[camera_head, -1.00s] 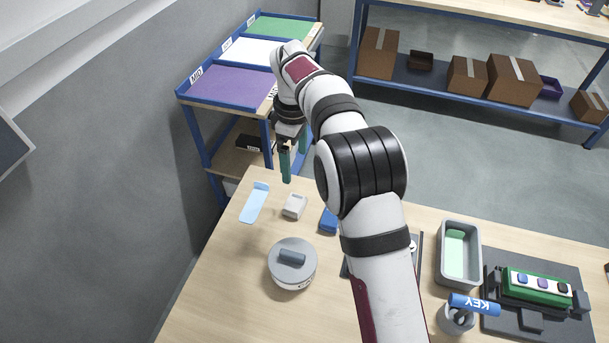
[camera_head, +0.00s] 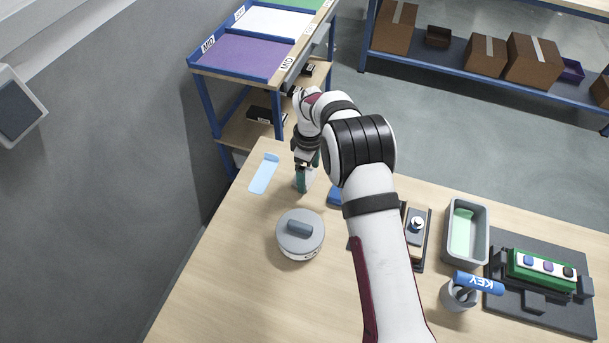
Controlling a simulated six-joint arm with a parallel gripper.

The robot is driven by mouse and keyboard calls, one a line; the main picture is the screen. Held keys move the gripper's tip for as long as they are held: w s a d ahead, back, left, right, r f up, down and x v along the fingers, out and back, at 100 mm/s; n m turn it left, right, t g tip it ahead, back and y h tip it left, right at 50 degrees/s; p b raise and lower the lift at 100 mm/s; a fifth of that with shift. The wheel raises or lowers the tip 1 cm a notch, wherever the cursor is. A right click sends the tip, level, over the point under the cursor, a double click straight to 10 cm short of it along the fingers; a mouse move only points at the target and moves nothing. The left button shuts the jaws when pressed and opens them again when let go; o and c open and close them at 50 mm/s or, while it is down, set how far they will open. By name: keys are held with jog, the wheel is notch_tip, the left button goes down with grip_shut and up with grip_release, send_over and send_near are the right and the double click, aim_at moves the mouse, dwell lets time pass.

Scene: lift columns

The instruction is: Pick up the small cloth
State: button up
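A light blue flat piece (camera_head: 263,174), which looks like the small cloth, lies on the wooden table near its far left corner. Its far end looks folded or raised. The fingers look spread, one nearer the camera and one partly hidden behind the wrist.
A round grey lidded pot (camera_head: 300,236) stands in front of the gripper. A blue object (camera_head: 335,196) is partly behind my arm. A grey tray with a green piece (camera_head: 462,230), a cup with a blue KEY tag (camera_head: 478,284) and a green device (camera_head: 541,270) are at right. A shelf cart (camera_head: 245,55) stands beyond.

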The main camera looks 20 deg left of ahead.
aim_at(313, 176)
jog(key=c, duration=0.9)
jog(key=shift+r, duration=0.15)
jog(key=shift+r, duration=0.3)
jog(key=r, duration=0.2)
jog(key=d+r, duration=0.1)
jog(key=r, duration=0.1)
jog(key=shift+d, duration=0.1)
jog(key=d+r, duration=0.6)
jog(key=d, duration=0.4)
jog(key=shift+d, duration=0.25)
